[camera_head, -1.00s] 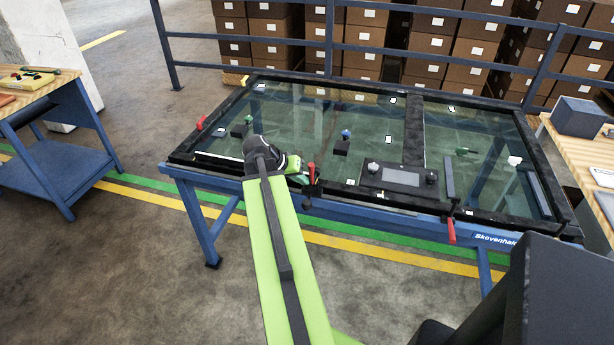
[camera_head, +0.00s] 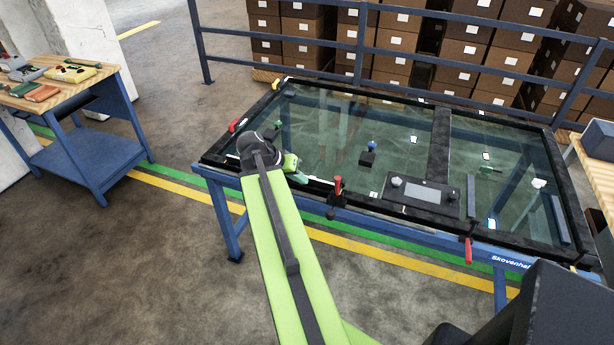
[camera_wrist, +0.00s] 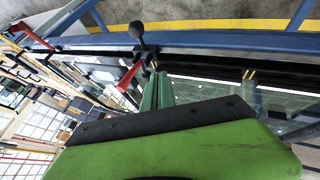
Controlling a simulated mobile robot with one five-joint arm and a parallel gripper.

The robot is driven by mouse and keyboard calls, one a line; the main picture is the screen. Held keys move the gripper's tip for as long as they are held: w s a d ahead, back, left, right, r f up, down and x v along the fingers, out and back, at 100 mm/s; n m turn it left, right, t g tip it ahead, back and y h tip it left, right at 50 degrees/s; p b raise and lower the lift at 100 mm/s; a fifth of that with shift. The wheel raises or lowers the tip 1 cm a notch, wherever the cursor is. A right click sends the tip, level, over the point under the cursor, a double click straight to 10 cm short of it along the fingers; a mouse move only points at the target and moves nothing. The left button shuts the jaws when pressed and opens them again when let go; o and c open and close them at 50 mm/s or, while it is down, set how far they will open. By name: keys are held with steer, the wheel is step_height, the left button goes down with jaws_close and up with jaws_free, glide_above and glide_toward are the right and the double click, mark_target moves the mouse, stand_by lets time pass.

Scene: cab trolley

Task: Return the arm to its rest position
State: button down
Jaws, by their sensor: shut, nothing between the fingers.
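My arm (camera_head: 275,240), lime green with a dark strip, reaches out over the front edge of the glass-topped trolley frame in the head view. My gripper (camera_head: 300,177) is at its end, left of a red-handled clamp (camera_head: 337,186) on the frame's front edge. In the wrist view the green fingers of my gripper (camera_wrist: 158,88) are together and hold nothing. The red clamp handle (camera_wrist: 129,77) shows just left of the fingertips there. I cannot tell whether they touch.
The blue trolley (camera_head: 375,222) bears a black frame (camera_head: 440,140) with glass and a dark control box (camera_head: 425,194). A workbench (camera_head: 100,85) with tools stands at the left. A blue railing (camera_head: 420,50) and stacked boxes are behind. Floor at the lower left is clear.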

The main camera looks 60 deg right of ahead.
steer(key=shift+w+a, duration=0.1)
steer(key=w+a+f+n+t, duration=0.1)
steer(key=w+a+n, duration=0.1)
steer(key=w+a, duration=0.45)
steer(key=w+a+f+n+t+y, duration=0.15)
steer(key=w+a, duration=0.25)
steer(key=a, duration=0.5)
steer(key=w+a+n+t, duration=0.1)
steer(key=w+a+n, duration=0.1)
steer(key=w+a, duration=0.45)
steer(key=s+a+f+n+y, duration=0.1)
steer(key=a+n, duration=0.3)
steer(key=a, duration=0.8)
steer(key=s+a+f+n+y, duration=0.1)
steer(key=a+n+y, duration=0.3)
steer(key=a, duration=0.8)
steer(key=shift+s+f+n, duration=0.2)
steer(key=shift+f+n, duration=0.05)
steer(key=shift+n, duration=0.2)
